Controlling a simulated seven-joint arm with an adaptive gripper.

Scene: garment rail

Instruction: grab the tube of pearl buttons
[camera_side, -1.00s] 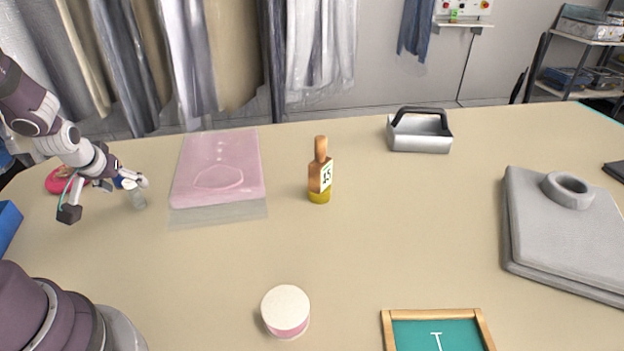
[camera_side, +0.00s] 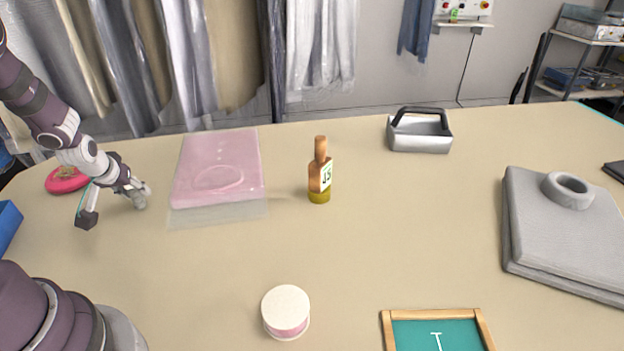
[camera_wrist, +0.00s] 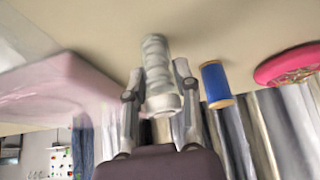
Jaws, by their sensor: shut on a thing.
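The tube of pearl buttons (camera_wrist: 156,62) is a clear, pale cylinder with whitish rounded shapes inside. In the wrist view it lies between the two fingers of my gripper (camera_wrist: 159,84), which is shut on it. In the side view my gripper (camera_side: 136,190) is low over the left part of the table, and the tube (camera_side: 140,202) shows as a small greyish piece at the fingertips. The fingers hide part of it there. I cannot tell whether its base touches the table.
A blue thread spool (camera_wrist: 216,84) and a pink round dish (camera_wrist: 290,66) stand near the tube. A pink wrapped garment (camera_side: 218,170) lies just right of my gripper, with a brown bottle (camera_side: 319,175) beyond. A blue bin (camera_side: 8,226) is at left.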

